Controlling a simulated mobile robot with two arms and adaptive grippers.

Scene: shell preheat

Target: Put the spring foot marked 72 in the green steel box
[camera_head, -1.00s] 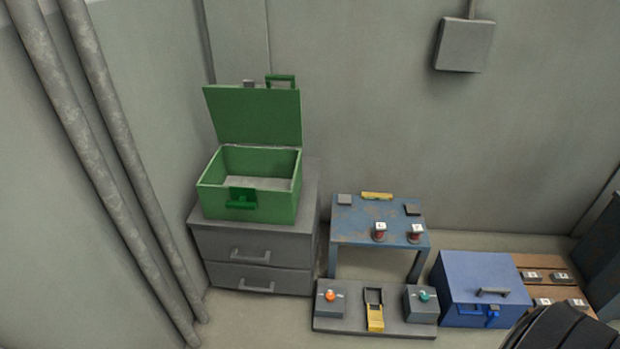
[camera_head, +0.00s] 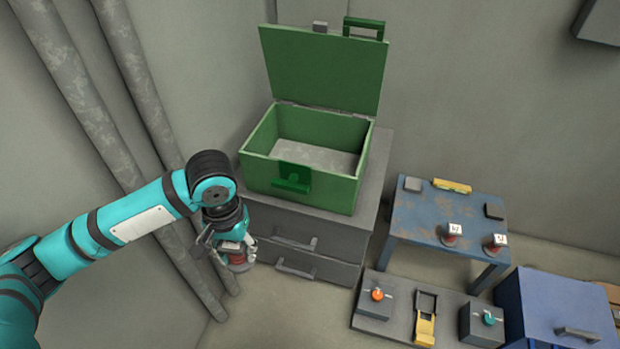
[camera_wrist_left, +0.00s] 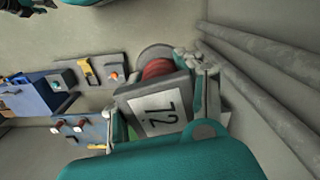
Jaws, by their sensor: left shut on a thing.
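The green steel box (camera_head: 328,192) stands on the grey drawer cabinet with its lid up at the back. Its inside looks empty in the head view. My left gripper (camera_head: 237,254) is shut on a spring foot, left of the cabinet and below the box's rim, apart from both. In the left wrist view the spring foot (camera_wrist_left: 160,113) shows a dark block with a white label, a red part and a round grey end. The label seems to read 72, turned in the picture. At that view's top left edge, teal and dark parts of mine are cut off.
A worn blue table (camera_head: 437,212) at right carries two more red spring feet (camera_head: 452,234) and a yellow level (camera_head: 452,186). A control board (camera_head: 395,320) and a blue box (camera_head: 560,310) are nearer. Grey pipes (camera_head: 140,90) run along the left wall. The cabinet (camera_head: 355,250) stands beside my gripper.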

